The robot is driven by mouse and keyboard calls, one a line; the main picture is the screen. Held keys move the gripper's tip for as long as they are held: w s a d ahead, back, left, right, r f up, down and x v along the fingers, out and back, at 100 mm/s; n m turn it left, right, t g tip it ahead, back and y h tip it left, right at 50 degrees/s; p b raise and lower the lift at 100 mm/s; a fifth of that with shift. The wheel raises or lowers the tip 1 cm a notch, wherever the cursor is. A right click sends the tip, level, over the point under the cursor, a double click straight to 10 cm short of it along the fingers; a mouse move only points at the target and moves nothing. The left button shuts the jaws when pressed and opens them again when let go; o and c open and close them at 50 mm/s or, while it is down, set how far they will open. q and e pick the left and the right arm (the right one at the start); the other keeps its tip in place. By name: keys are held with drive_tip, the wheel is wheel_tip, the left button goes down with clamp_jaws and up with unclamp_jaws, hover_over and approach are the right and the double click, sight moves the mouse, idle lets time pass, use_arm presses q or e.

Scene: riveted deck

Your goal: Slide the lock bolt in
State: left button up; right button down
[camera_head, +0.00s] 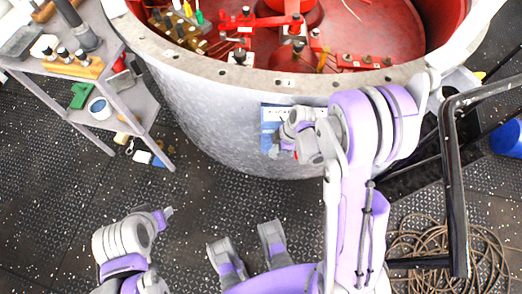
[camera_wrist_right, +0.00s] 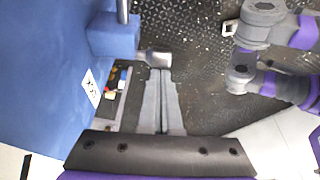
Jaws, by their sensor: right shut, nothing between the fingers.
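In the right wrist view, a short grey rounded piece (camera_wrist_right: 153,59), which looks like the lock bolt's end or knob, sticks out beside a blue block (camera_wrist_right: 114,36). A metal rod (camera_wrist_right: 123,10) rises from the block. My right gripper (camera_wrist_right: 160,72) is shut and empty, its fingertips close to the grey piece; I cannot tell if they touch. In the head view my right wrist hangs in front of the large grey drum, by a blue panel (camera_head: 268,114), and hides part of it. The bolt is not clear there. My left gripper (camera_head: 168,211) is low at the left, away from the drum; its jaws are too small to judge.
The round grey drum (camera_head: 215,125) has a thick rim and a red interior with fittings. A grey shelf cart (camera_head: 140,108) stands at the left. A black bar frame (camera_head: 455,190) and coiled cable (camera_head: 485,240) are at the right.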

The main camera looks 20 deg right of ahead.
idle(0.4)
wheel_tip(320, 180, up, 11)
drive_tip(key=p, duration=0.3)
drive_tip(key=shift+d+r, duration=0.1)
idle(0.5)
drive_tip(key=s+a+r+m+t+h+p, duration=0.1)
drive_tip(key=s+r+m+p, duration=0.3)
drive_tip(key=r, duration=0.6)
drive_tip(key=s+a+r+m+t+h+p, duration=0.1)
drive_tip(key=s+r+m+t+h+p, duration=0.1)
drive_tip(key=s+r+m+p, duration=0.3)
wheel_tip(320, 180, up, 5)
drive_tip(key=s+m+t, duration=0.1)
drive_tip(key=s+m, duration=0.2)
drive_tip(key=m, duration=0.2)
drive_tip(key=shift+a+h, duration=0.2)
drive_tip(key=shift+h, duration=0.2)
